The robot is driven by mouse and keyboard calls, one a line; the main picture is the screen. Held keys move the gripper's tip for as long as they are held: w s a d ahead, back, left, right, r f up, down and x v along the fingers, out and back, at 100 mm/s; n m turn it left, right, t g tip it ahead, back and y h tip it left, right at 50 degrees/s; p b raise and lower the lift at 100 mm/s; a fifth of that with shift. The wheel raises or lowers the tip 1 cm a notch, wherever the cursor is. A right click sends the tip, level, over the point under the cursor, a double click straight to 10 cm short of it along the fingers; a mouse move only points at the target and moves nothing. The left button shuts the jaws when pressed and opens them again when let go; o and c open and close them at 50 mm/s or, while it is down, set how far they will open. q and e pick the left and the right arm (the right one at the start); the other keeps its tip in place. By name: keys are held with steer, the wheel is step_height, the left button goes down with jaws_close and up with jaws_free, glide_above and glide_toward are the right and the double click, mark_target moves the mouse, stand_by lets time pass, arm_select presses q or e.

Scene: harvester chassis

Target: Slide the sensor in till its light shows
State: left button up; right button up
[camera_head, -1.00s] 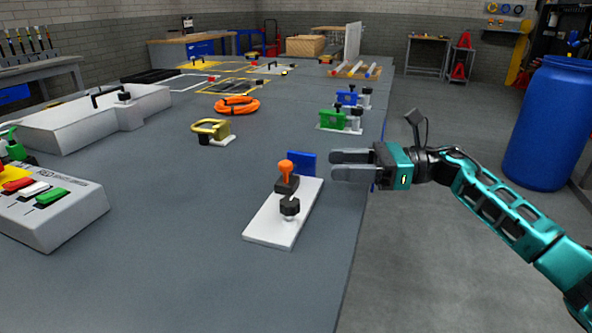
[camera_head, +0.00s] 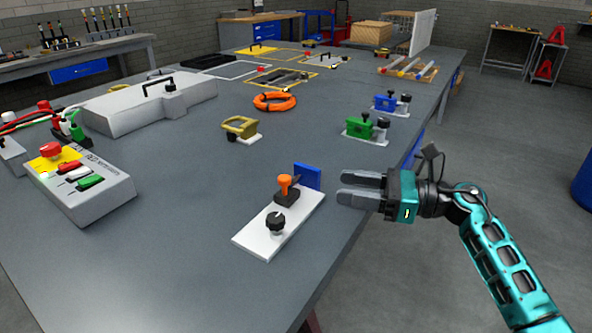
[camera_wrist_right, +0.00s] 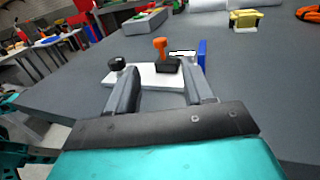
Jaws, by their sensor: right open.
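A white plate (camera_head: 252,236) lies near the table's right edge. It carries a black block with an orange knob (camera_head: 285,181), a blue upright piece (camera_head: 308,176) beside it and a black round knob (camera_head: 276,222) at the near end. I cannot tell for sure which part is the sensor, and I see no lit light on it. My right gripper (camera_head: 350,188) is open and empty, just right of the plate. In the right wrist view its fingers (camera_wrist_right: 160,78) point toward the plate, with the orange knob (camera_wrist_right: 160,47) beyond the gap. My left gripper is out of view.
A yellow-handled piece (camera_head: 240,127), a green fixture (camera_head: 361,127) and a blue fixture (camera_head: 386,103) stand farther back. A control box (camera_head: 100,195) with coloured switches and a large grey housing (camera_head: 135,108) are at left. The table in front of the plate is clear.

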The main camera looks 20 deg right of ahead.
mark_target(285, 177)
steer(key=p+x, duration=0.1)
steer(key=x, duration=1.2)
jaws_close()
